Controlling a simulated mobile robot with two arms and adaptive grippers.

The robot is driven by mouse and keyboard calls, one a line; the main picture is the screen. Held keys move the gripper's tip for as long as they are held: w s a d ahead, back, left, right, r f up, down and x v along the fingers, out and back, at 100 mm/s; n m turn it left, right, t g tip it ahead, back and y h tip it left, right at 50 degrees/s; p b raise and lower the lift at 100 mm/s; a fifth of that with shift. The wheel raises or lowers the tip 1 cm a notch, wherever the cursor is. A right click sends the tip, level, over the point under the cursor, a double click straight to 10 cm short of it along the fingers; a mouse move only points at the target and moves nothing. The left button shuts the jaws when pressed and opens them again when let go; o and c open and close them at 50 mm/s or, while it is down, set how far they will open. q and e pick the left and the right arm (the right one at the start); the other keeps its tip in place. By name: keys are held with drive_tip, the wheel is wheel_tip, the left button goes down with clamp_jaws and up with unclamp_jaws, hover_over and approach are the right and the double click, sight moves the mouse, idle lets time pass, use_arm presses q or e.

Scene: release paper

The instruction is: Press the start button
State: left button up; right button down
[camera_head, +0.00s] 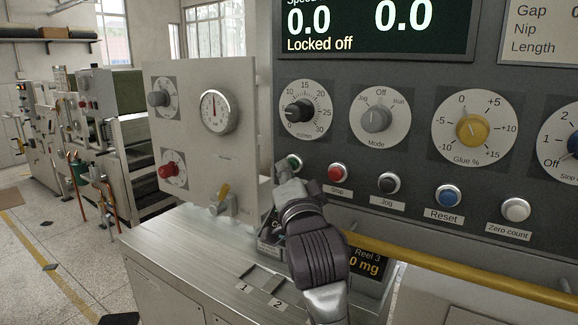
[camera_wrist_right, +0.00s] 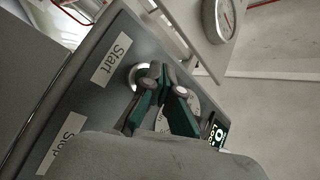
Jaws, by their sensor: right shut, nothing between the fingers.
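The green start button (camera_head: 294,161) in its pale ring sits at the left end of the button row on the dark panel, partly hidden by my right gripper (camera_head: 284,172). In the right wrist view, the ring of the start button (camera_wrist_right: 137,72) shows beside the "Start" label (camera_wrist_right: 112,60), with the fingers covering part of it. My right gripper (camera_wrist_right: 163,72) is shut and empty, its fingertips close in front of the button. I cannot tell whether they touch it. My left gripper is not in view.
The red stop button (camera_head: 335,173), black jog button (camera_head: 388,183) and blue reset button (camera_head: 447,195) stand to the right. A yellow rail (camera_head: 460,272) runs below. A grey box with a gauge (camera_head: 216,111) stands close on the left. The display (camera_head: 372,28) reads "Locked off".

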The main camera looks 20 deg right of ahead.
drive_tip(key=shift+s+a, duration=0.55)
drive_tip(key=shift+a, duration=0.1)
